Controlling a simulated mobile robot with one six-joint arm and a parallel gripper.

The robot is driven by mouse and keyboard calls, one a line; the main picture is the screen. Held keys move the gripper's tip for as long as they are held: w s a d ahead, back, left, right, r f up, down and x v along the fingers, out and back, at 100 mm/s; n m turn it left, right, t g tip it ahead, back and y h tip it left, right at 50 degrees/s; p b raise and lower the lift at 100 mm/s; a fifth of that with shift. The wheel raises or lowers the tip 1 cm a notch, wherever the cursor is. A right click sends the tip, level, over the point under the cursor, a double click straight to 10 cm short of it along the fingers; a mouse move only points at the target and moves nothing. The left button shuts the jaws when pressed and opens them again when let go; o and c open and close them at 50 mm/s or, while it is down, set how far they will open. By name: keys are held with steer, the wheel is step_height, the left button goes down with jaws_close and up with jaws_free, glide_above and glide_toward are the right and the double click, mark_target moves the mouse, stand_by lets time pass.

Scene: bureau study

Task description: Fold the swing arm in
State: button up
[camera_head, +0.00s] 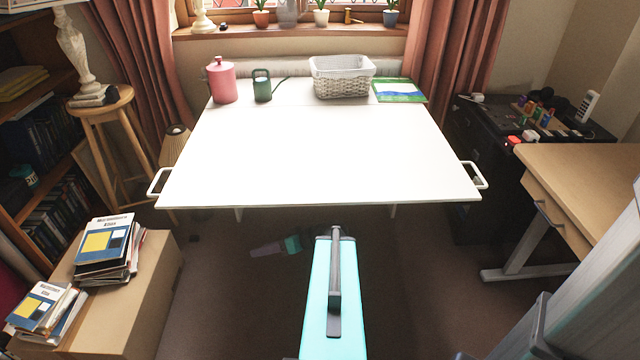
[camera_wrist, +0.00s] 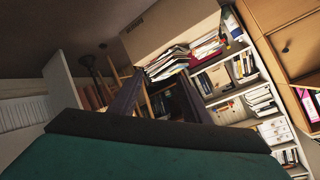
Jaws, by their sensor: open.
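A white table top (camera_head: 320,160) with a white handle at each front corner fills the middle of the head view. Either may belong to a swing arm; I cannot tell which. My gripper (camera_wrist: 160,90) shows two dark fingers standing apart in the wrist view, open and with nothing seen held. In the head view, a dim grey and teal part of my arm lies low in front of the table. A white upright panel (camera_wrist: 62,82) stands at the left of the wrist view.
A pink canister (camera_head: 222,82), a green watering can (camera_head: 262,86), a white basket (camera_head: 342,78) and a green-blue booklet (camera_head: 400,91) stand at the table's back. Boxes with books (camera_head: 115,290) are left, a wooden desk (camera_head: 590,175) right. Dark floor lies between.

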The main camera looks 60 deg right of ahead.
steer(key=s+d+r+t+h+b, duration=0.3)
steer(key=s+d+r, duration=0.3)
steer(key=d, duration=0.5)
steer(key=s+d+r+t+h+b, duration=0.3)
steer(key=s+d+r+h, duration=0.2)
steer(key=s+d, duration=0.6)
step_height(320, 180, up, 2)
steer(key=shift+d+r+b, duration=0.1)
steer(key=shift+d+b, duration=0.3)
steer(key=shift+w+b, duration=0.3)
steer(key=shift+b, duration=0.1)
steer(key=w+d+b, duration=0.2)
steer(key=w+b, duration=0.2)
steer(key=w, duration=0.9)
steer(key=shift+d+b, duration=0.25)
steer(key=shift+b, duration=0.05)
